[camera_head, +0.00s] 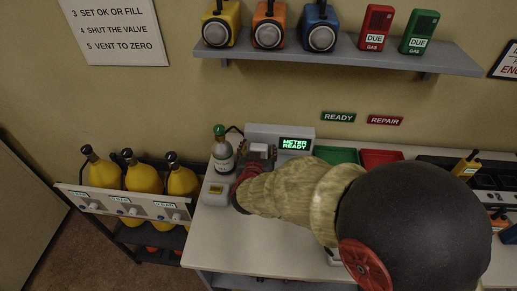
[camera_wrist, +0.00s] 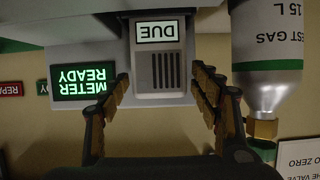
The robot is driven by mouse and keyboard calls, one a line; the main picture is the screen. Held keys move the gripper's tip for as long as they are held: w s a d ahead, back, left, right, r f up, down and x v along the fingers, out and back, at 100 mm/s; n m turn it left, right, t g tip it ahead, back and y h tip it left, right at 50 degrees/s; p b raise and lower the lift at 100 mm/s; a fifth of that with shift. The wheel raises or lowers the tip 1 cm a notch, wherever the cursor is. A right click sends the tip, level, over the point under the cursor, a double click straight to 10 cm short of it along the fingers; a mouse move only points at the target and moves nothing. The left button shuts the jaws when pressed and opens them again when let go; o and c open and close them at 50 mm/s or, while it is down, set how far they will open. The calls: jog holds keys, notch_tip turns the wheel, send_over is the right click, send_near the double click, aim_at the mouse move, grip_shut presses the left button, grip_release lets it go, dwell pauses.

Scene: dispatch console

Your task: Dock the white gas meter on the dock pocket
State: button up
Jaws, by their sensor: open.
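The white gas meter (camera_wrist: 158,62) shows upside down in the wrist view, with a DUE label and a slotted grille. It is against the grey dock (camera_wrist: 198,14), beside a lit METER READY screen (camera_wrist: 82,79). The pocket itself is hidden, so I cannot tell how fully the meter is seated. My gripper (camera_wrist: 161,84) is open, with one finger on each side of the meter and gaps visible. In the head view, the dock (camera_head: 262,130) stands at the back of the bench, and my arm hides much of the area before it.
A test gas bottle (camera_head: 222,154) stands left of the dock, close to one finger in the wrist view (camera_wrist: 266,55). A small box (camera_head: 217,191) sits before it. Green (camera_head: 337,155) and red (camera_head: 381,158) trays lie right. A wall shelf (camera_head: 350,57) holds several devices above.

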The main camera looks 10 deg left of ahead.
jog(key=shift+r, duration=0.2)
jog(key=p+v, duration=0.3)
jog(key=v, duration=0.9)
jog(key=shift+p, duration=0.4)
